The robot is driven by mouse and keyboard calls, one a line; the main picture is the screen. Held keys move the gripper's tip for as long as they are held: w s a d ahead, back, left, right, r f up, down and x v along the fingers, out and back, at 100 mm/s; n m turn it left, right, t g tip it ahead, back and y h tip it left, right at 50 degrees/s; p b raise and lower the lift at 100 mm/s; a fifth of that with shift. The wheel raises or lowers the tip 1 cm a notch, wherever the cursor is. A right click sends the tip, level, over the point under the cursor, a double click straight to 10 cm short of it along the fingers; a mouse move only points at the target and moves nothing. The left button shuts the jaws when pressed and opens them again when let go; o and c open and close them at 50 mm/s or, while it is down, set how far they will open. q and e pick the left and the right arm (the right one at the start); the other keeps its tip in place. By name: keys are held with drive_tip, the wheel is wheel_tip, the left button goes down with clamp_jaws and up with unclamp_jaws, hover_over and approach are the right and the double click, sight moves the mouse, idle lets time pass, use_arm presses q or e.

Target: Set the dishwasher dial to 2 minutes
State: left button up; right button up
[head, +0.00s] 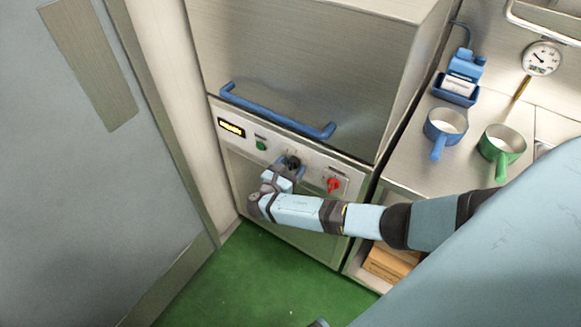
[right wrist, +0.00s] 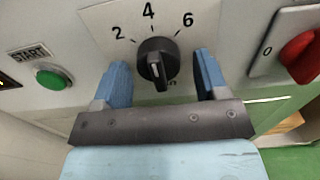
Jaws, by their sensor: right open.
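The dishwasher (head: 290,70) is a steel machine with a control panel on its front, below the blue handle. Its black dial (head: 292,162) is partly covered by my gripper in the head view. In the right wrist view the dial (right wrist: 157,60) shows clearly, with 2, 4 and 6 printed around its upper side. Its raised grip bar stands roughly upright; I cannot tell exactly which mark it points at. My right gripper (right wrist: 161,66) is open, its blue fingers on either side of the dial with visible gaps.
A green START button (right wrist: 52,77) is left of the dial, and a red switch (right wrist: 305,58) is to its right. The blue bar handle (head: 275,112) juts out above the panel. Blue (head: 445,127) and green (head: 502,145) pots stand on the right counter.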

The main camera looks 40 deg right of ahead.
drive_tip(key=shift+c, duration=0.2)
drive_tip(key=c, duration=0.8)
drive_tip(key=shift+r+n+p, duration=0.25)
drive_tip(key=shift+n+p, duration=0.35)
drive_tip(key=shift+p, duration=0.4)
drive_tip(key=shift+c, duration=0.2)
drive_tip(key=shift+r+n+p, duration=0.1)
drive_tip(key=shift+n+p, duration=0.6)
drive_tip(key=shift+p, duration=0.25)
drive_tip(key=n+p, duration=0.3)
drive_tip(key=n, duration=0.1)
drive_tip(key=shift+s+p, duration=0.1)
drive_tip(key=shift+p, duration=0.25)
drive_tip(key=shift+f+n+p, duration=0.2)
drive_tip(key=shift+n+p, duration=0.45)
drive_tip(key=shift+n, duration=0.55)
drive_tip(key=shift+d, duration=0.1)
